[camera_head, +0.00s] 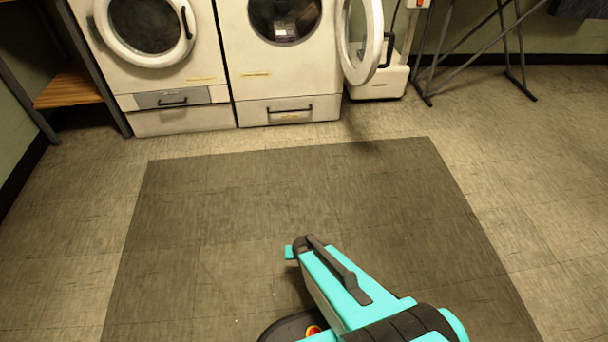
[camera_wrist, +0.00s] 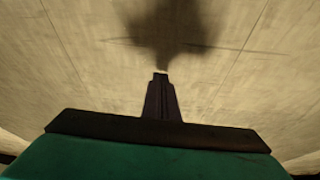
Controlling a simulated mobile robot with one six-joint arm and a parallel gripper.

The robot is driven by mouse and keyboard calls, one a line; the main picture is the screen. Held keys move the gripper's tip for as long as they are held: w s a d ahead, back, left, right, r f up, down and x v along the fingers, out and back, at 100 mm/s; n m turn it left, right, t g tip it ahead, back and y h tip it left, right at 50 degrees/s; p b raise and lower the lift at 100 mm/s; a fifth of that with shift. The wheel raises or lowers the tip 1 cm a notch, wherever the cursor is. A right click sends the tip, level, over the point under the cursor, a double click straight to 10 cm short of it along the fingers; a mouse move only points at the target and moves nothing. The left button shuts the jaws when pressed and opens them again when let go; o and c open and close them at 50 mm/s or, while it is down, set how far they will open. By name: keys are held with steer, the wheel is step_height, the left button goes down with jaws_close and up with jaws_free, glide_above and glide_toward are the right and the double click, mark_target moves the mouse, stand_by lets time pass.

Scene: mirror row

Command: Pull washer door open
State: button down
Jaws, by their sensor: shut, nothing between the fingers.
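Two white front-loading machines stand side by side at the back in the head view. The left machine (camera_head: 205,60) has its round door (camera_head: 104,38) closed, with a dark handle (camera_head: 186,22) on the door's right side. The right machine (camera_head: 235,55) has its round door (camera_head: 346,58) swung wide open to the right, with a dark handle (camera_head: 389,50). Its drum opening shows something small and pale inside. My gripper (camera_wrist: 160,76) is shut and empty in the wrist view, pointing at bare floor. In the head view my arm hides it, far from both doors.
A dark floor mat (camera_head: 220,210) lies before the machines, clear except for my arm above it. A shelf rack (camera_head: 70,88) stands left. A white appliance (camera_head: 380,90) stands behind the open door, and a folding metal frame (camera_head: 470,55) stands at right.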

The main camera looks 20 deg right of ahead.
steer(key=s+g, duration=0.1)
steer(key=s, duration=0.2)
steer(key=s+g, duration=0.1)
steer(key=s, duration=0.3)
steer(key=s+a+g, duration=0.1)
steer(key=s+g, duration=0.1)
steer(key=s, duration=0.1)
steer(key=shift+s+a+f+n, duration=0.1)
steer(key=shift+s+f+n, duration=0.2)
steer(key=shift+n, duration=0.1)
steer(key=s+g, duration=0.1)
steer(key=s, duration=0.2)
steer(key=s+a+r+n+g+y, duration=0.1)
steer(key=s+g, duration=0.1)
steer(key=s, duration=0.2)
steer(key=s+a+r+n+g, duration=0.1)
steer(key=s, duration=0.2)
steer(key=shift+s+a+r, duration=0.15)
steer(key=shift+r, duration=0.05)
steer(key=shift+s+a+r+n+g, duration=0.2)
steer(key=shift+s+n+g, duration=0.1)
steer(key=shift+s+g, duration=0.15)
steer(key=shift+d, duration=0.15)
